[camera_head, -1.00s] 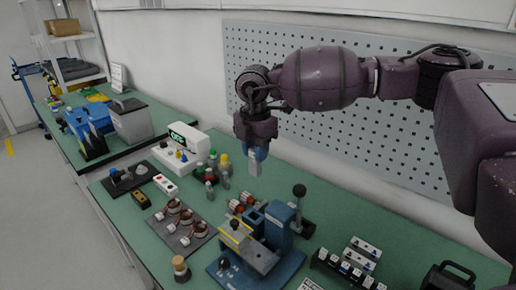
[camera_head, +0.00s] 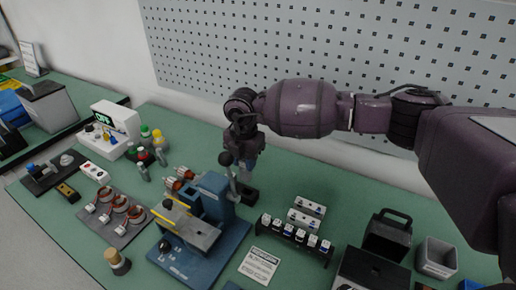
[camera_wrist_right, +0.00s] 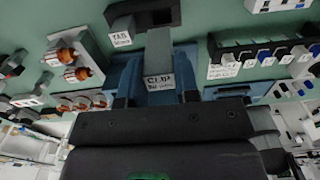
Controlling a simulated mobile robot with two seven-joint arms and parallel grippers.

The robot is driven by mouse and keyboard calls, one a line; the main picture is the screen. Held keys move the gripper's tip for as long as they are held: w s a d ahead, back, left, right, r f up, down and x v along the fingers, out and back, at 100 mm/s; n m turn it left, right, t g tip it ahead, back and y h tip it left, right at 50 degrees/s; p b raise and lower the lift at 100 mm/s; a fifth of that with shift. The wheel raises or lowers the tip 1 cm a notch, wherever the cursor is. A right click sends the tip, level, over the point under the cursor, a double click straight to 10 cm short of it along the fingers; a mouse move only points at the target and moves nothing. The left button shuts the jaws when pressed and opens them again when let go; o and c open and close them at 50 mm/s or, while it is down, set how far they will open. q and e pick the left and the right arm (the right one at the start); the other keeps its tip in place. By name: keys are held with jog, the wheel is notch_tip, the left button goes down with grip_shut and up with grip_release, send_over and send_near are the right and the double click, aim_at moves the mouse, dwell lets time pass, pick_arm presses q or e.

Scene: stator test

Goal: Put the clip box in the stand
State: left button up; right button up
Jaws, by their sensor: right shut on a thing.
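The clip box (camera_wrist_right: 160,45) is a grey upright box with a white label reading "CLIP". It is held in my right gripper (camera_head: 247,152), whose blue fingers lie on either side of it in the right wrist view. In the head view the box (camera_head: 245,171) hangs below the gripper, partly hidden. A small black holder (camera_head: 250,195), which looks like the stand, sits on the green bench just below it. It also shows in the right wrist view (camera_wrist_right: 123,19), at the far end of the box. I cannot tell whether box and holder touch. My left gripper is out of view.
A blue press (camera_head: 212,197) with a black-knobbed lever stands close left of the holder. A black rack (camera_head: 296,240) with several white-topped pieces is to its right. Black and grey bins (camera_head: 436,257) stand further right. The bench behind the holder is clear.

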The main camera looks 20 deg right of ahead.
aim_at(246, 177)
jog(key=shift+d+f, duration=0.1)
jog(key=shift+f, duration=0.25)
jog(key=shift+s+f+b, duration=0.1)
jog(key=shift+f+b, duration=0.45)
jog(key=shift+f, duration=0.1)
notch_tip(246, 177, down, 2)
jog(key=shift+f+b, duration=0.25)
jog(key=shift+b, duration=0.55)
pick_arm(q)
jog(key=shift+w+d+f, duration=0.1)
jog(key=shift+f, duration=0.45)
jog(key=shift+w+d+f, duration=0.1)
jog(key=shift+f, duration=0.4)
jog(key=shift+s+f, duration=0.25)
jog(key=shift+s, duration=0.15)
pick_arm(e)
jog(key=shift+f, duration=0.2)
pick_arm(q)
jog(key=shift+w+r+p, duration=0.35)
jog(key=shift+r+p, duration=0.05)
pick_arm(e)
jog(key=shift+f, duration=0.35)
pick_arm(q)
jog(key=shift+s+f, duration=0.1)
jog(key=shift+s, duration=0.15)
pick_arm(e)
jog(key=shift+f, duration=0.3)
